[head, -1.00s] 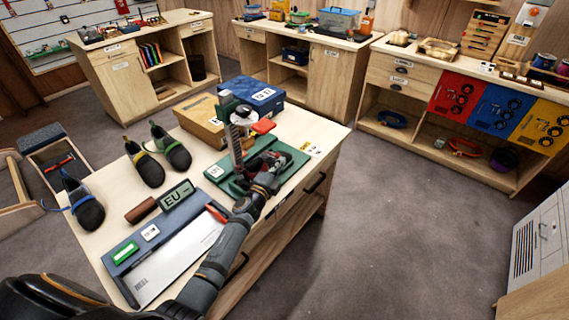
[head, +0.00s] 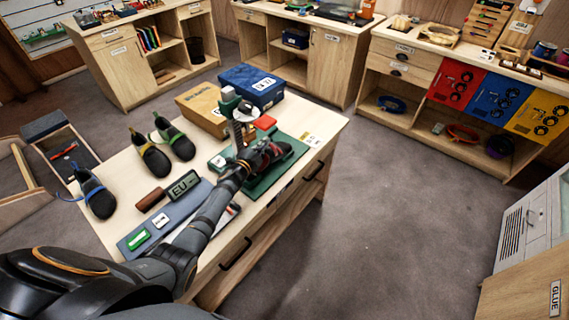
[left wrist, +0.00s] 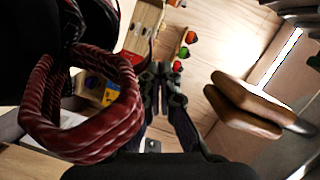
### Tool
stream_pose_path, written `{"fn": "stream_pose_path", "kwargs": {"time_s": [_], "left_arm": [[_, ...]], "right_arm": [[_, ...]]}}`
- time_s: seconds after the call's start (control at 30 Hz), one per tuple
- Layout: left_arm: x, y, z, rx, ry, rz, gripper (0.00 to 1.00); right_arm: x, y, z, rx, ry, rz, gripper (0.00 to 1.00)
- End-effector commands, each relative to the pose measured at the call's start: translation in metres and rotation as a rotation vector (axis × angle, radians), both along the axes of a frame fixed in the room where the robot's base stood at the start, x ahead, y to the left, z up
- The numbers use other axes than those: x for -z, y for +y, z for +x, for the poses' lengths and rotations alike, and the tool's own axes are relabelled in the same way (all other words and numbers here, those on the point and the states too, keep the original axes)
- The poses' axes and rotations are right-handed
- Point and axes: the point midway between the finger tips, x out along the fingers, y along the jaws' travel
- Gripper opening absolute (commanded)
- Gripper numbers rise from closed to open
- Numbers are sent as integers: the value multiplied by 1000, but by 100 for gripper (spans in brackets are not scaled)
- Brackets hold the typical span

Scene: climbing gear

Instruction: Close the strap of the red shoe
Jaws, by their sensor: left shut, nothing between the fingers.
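My left gripper (head: 266,157) is at the green stand (head: 278,172) on the near table, beside its upright column. In the left wrist view its fingers (left wrist: 163,75) are together with nothing between them. A dark red and black thing (head: 272,149) is at the gripper, partly hidden by it; it may be the red shoe. In the left wrist view, thick red braided loops (left wrist: 88,135) hang close at left beside a dark shape; I cannot tell whether they belong to the shoe. The strap's state cannot be made out. My right gripper is not in view.
A blue-trimmed shoe (head: 97,198), a yellow-trimmed shoe (head: 152,158) and a green-trimmed shoe (head: 177,142) stand left on the table. A blue box (head: 252,84) and a yellow box (head: 199,108) are behind. Open floor lies right.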

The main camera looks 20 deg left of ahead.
Motion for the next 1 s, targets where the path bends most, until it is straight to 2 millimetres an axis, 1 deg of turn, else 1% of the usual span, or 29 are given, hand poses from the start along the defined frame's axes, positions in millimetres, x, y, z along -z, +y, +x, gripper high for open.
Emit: {"fn": "stream_pose_path", "kwargs": {"time_s": [0.2, 0.4, 1.0], "left_arm": [[5, 11, 4, 0, 0, 0, 0], [7, 16, 6, 0, 0, 1, 0], [8, 18, 7, 1, 0, 1, 0]], "right_arm": [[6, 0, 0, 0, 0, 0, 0], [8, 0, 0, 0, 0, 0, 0], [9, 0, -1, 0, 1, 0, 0]]}}
